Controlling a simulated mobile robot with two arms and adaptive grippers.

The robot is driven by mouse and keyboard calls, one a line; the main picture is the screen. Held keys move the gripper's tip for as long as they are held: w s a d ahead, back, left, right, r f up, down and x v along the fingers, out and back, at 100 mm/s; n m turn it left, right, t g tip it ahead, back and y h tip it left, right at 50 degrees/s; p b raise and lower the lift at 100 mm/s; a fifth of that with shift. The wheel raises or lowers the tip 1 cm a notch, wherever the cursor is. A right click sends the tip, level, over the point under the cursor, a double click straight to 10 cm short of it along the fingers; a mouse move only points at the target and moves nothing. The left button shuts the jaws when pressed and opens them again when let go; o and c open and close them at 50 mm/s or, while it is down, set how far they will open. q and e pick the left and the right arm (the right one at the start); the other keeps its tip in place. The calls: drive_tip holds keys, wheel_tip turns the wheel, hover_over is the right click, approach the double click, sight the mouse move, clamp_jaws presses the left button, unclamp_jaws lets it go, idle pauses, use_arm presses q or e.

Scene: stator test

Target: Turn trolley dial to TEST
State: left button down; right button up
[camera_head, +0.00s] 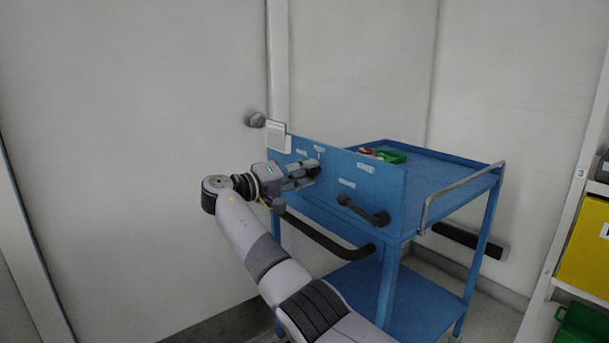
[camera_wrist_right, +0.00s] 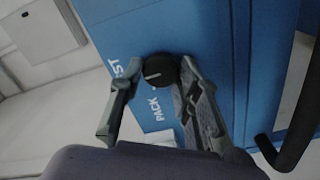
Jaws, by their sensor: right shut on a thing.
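The dial (camera_wrist_right: 160,72) is a round black knob with a short white mark, on the blue panel of the trolley (camera_head: 372,193). My right gripper (camera_head: 314,168) reaches this panel from the left in the head view and hides the dial there. In the wrist view its two fingers (camera_wrist_right: 159,70) sit on either side of the dial, shut on it. The white mark lies nearly level in that view, on the dial's left half. A label ending in "ST" (camera_wrist_right: 115,70) is left of the dial, and a "PACK" label (camera_wrist_right: 157,109) is below it. My left gripper is not seen.
A black handle (camera_head: 362,211) sticks out of the panel right of my gripper, and a long dark bar (camera_head: 325,240) runs below. Green and red items (camera_head: 386,156) lie on the trolley top. A shelf with a yellow bin (camera_head: 586,243) stands far right.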

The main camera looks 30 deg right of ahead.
drive_tip(key=shift+f, duration=0.2)
drive_tip(key=o, duration=1.1)
drive_tip(key=shift+r, duration=0.15)
drive_tip(key=shift+o, duration=0.2)
drive_tip(key=shift+a, duration=0.1)
drive_tip(key=s+a, duration=0.1)
drive_tip(key=a, duration=1)
drive_tip(key=shift+a, duration=0.4)
